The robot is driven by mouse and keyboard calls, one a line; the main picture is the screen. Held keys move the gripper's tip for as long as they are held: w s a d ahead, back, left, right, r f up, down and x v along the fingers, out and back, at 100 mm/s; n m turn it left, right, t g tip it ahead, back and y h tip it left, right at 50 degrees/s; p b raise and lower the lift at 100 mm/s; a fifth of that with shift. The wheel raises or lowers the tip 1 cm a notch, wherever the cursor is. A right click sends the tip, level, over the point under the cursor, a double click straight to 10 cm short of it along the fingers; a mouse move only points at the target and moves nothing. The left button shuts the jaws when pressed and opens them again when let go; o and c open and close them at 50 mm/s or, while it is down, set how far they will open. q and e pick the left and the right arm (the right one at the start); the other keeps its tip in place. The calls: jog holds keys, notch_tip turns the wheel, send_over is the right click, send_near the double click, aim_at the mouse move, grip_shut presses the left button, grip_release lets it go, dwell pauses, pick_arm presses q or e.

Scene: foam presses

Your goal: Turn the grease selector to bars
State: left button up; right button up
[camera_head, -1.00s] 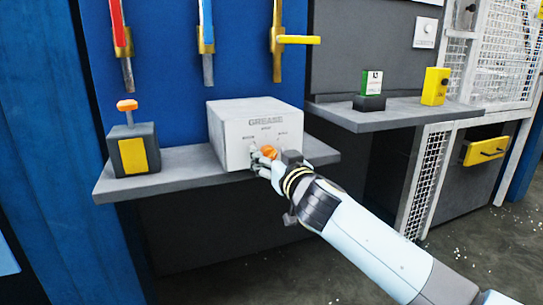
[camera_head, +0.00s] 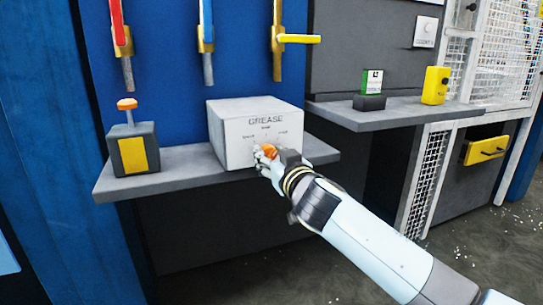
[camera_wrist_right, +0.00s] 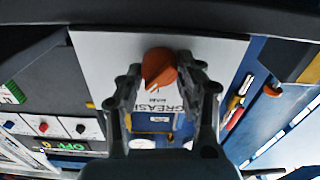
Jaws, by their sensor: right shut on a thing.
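The grease selector is a white box (camera_head: 232,140) marked GREASE on the grey shelf, with small position labels on its front that are too small to read surely. Its orange knob (camera_head: 269,150) sits low on the front face. My right gripper (camera_head: 264,156) is at the box front, shut on the knob. In the right wrist view the orange-brown knob (camera_wrist_right: 159,68) sits between the two fingertips of my right gripper (camera_wrist_right: 158,78), with the white panel (camera_wrist_right: 100,60) behind it. The fingers partly hide the knob and the labels. My left gripper is not in view.
A dark box with a yellow face and orange-topped plunger (camera_head: 134,152) stands at the left of the shelf (camera_head: 180,161). Valve levers, one yellow (camera_head: 298,39), hang above. A second shelf (camera_head: 400,115) at right holds a green-and-white item (camera_head: 371,82) and a yellow box (camera_head: 435,86).

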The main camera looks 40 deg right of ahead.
jog(key=n, duration=0.4)
jog(key=shift+a, duration=0.1)
jog(key=n, duration=0.3)
jog(key=shift+n+p, duration=0.3)
jog(key=shift+n, duration=0.1)
jog(key=n, duration=0.4)
jog(key=shift+f+p, duration=0.1)
jog(key=shift+p, duration=0.25)
jog(key=shift+a+f+n+p, duration=0.15)
jog(key=shift+n+p, duration=0.25)
jog(key=shift+n, duration=2.1)
jog(key=o, duration=1.2)
jog(key=shift+c, duration=0.2)
jog(key=v, duration=1.2)
